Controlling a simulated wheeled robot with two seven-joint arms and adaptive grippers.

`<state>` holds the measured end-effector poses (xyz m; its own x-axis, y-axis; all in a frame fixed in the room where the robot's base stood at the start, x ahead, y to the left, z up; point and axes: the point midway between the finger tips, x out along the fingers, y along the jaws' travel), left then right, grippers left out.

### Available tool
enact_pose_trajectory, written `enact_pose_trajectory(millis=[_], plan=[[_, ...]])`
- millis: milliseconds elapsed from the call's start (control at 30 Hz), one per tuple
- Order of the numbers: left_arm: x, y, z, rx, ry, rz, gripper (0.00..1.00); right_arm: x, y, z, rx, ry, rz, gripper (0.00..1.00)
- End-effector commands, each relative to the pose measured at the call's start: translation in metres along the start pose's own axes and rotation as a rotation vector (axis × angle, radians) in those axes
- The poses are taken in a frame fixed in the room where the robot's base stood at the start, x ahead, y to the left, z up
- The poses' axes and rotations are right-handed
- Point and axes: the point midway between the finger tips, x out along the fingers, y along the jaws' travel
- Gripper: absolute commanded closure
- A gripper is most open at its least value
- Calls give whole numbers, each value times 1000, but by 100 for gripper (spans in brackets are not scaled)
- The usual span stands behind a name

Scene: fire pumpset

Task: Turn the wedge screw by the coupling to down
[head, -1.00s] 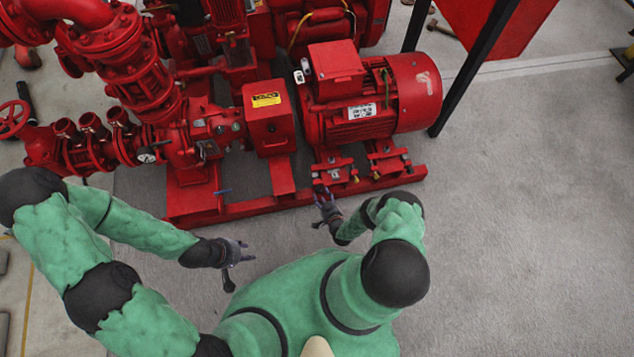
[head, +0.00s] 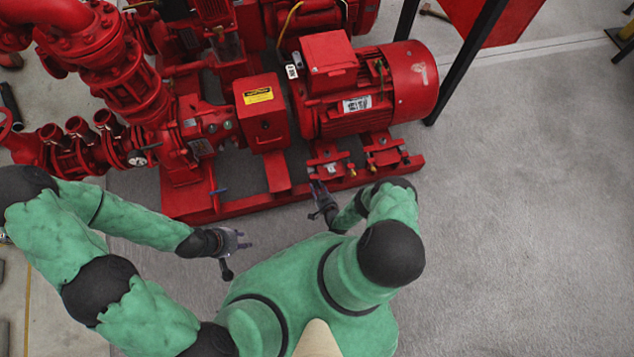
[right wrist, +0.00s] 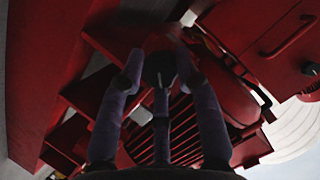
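The red pump set has a motor (head: 360,95) and a coupling guard (head: 262,112) with a yellow label. Under the motor, the mount nearer the coupling (head: 327,164) has a small brass-coloured piece beside it. I cannot make out the wedge screw clearly in the head view. My right gripper (head: 317,187) is at the front edge of this mount. In the right wrist view its fingers (right wrist: 160,80) are spread, with a dark round part (right wrist: 159,68) just beyond or between the tips; contact is unclear. My left gripper (head: 241,241) is open and empty above the floor.
The red base rail (head: 240,207) runs along the front of the pump set. Red pipes and valves (head: 115,70) stand at the left. A second motor mount (head: 388,153) is to the right. The grey floor (head: 510,220) at the right is clear.

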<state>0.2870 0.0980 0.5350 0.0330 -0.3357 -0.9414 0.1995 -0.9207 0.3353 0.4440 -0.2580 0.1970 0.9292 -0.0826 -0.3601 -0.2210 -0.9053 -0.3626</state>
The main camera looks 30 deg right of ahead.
Motion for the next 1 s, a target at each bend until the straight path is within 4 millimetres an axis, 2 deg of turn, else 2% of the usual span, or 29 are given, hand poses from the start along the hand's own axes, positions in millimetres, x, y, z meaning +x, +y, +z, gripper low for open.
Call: enact_pose_trajectory(millis=[667, 1000], plan=[[0, 0, 0, 0, 0, 0, 63, 1, -3, -3, -28, 7, 1, 100], [0, 0, 0, 0, 0, 0, 63, 2, -5, -4, -150, 8, 49, 100]])
